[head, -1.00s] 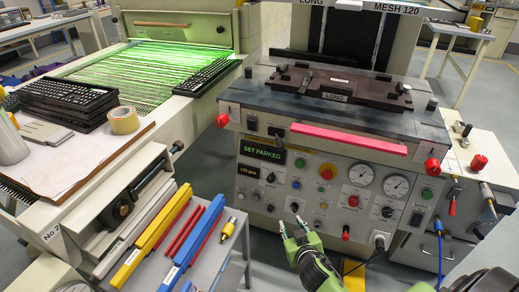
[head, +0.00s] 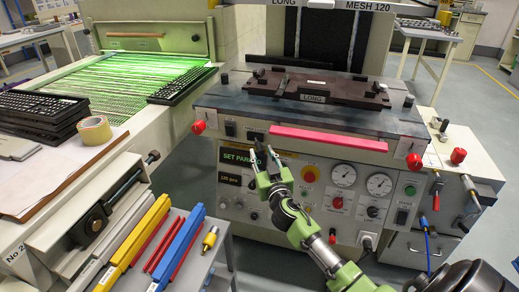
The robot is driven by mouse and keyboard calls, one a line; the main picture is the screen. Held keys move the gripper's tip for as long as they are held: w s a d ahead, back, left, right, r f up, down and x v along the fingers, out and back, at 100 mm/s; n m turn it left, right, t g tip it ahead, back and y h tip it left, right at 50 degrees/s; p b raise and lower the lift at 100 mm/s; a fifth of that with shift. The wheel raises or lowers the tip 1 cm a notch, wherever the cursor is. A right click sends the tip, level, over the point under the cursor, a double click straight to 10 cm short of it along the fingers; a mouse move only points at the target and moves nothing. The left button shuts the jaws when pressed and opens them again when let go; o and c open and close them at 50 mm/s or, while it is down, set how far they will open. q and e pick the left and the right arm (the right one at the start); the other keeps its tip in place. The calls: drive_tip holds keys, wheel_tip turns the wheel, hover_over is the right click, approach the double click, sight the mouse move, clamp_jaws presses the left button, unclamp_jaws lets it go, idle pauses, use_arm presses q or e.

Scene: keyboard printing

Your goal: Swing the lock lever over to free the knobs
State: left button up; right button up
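The printing machine's front panel (head: 318,178) carries a display reading "SET PARKED", partly covered by my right gripper, plus dials, buttons and small knobs. A red knob (head: 198,127) sits at the left end of the machine's top edge and another red knob (head: 414,161) at the right end. A red-handled lever (head: 436,197) stands at the right side; I cannot tell which part is the lock lever. My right gripper (head: 267,160), green with dark fingers, is open and empty in front of the panel's upper left, below the pink bar. My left gripper is out of view.
A pink bar (head: 328,139) runs along the machine's front edge. A brown "LONG" plate (head: 335,90) lies on top. A side table at lower left holds yellow and blue squeegees (head: 182,245). Black keyboards (head: 45,110) and a tape roll (head: 95,130) lie left.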

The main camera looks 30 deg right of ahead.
sight(261, 153)
drive_tip(key=x, duration=0.3)
drive_tip(key=shift+w, duration=0.15)
drive_tip(key=shift+w+d, duration=0.15)
drive_tip(key=shift+w, duration=0.1)
drive_tip(key=c, duration=0.8)
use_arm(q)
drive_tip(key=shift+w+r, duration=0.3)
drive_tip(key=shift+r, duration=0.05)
use_arm(e)
clamp_jaws()
